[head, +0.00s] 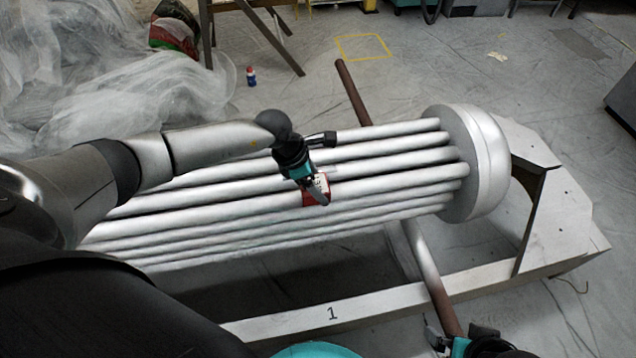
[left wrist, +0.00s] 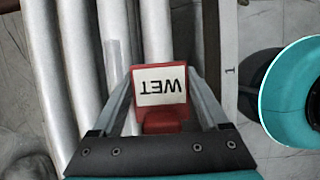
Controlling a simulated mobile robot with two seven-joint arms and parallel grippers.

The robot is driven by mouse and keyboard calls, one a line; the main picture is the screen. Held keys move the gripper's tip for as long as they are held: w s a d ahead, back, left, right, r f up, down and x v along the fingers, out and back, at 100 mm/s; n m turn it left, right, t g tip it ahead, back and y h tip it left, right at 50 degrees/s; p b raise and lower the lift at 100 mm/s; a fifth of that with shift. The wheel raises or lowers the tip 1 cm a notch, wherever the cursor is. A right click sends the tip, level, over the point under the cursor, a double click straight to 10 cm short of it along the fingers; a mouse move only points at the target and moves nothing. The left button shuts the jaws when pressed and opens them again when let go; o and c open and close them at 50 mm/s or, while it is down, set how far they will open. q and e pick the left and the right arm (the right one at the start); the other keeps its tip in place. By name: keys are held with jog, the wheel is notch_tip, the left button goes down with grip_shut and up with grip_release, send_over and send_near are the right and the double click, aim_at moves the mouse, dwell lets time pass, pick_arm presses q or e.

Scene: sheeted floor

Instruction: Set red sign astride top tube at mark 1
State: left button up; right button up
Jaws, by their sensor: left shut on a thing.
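The red sign (head: 318,187) has a white face reading "WET", which shows upside down in the left wrist view (left wrist: 161,86). My left gripper (head: 322,198) is shut on it, with one finger along each side. The sign is over the silver tubes of the bundle (head: 390,180), in line with one tube (left wrist: 156,35). I cannot tell whether it touches that tube. The black mark 1 (head: 332,313) is on the pale front beam, roughly level with the sign in the left wrist view (left wrist: 229,71). My right gripper (head: 440,340) shows only partly at the bottom edge.
The bundle ends in a round silver plate (head: 475,165) at the right, on a pale frame (head: 545,245). A rusty bar (head: 430,265) crosses under the tubes. Clear plastic sheeting (head: 130,90) lies at the back left. A small blue and red bottle (head: 251,77) stands on the floor.

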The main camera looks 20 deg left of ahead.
pick_arm(q)
jog(key=shift+r, duration=0.1)
jog(key=shift+r+p, duration=0.95)
dwell(0.7)
jog(key=shift+f, duration=0.25)
jog(key=shift+f+b, duration=0.7)
jog(key=shift+f, duration=0.1)
